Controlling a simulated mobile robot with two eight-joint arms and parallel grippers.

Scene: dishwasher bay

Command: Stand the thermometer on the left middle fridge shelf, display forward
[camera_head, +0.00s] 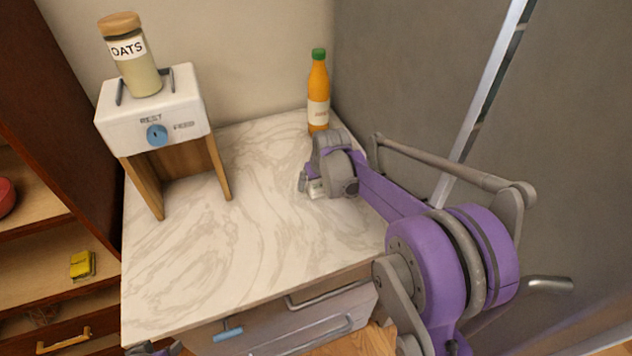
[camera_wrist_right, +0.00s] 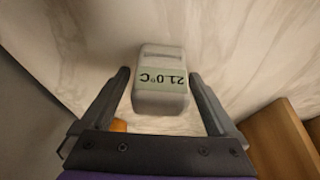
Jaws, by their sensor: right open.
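The thermometer (camera_wrist_right: 160,85) is a small pale block with a green display reading 21.0°C, upside down in the right wrist view. It is on the marble counter (camera_head: 260,240), and only a pale bit of it (camera_head: 316,188) shows under my gripper in the head view. My right gripper (camera_wrist_right: 160,78) is open, with one finger on each side of the thermometer and gaps between. The right gripper (camera_head: 309,184) is low over the counter in the head view. A bit of my left gripper (camera_head: 152,349) shows at the bottom edge; its jaws cannot be made out. No fridge shelf is recognisable.
An orange bottle (camera_head: 318,95) stands behind my right gripper. A tall grey surface (camera_head: 420,80) rises on the right. The counter's left and front are clear.

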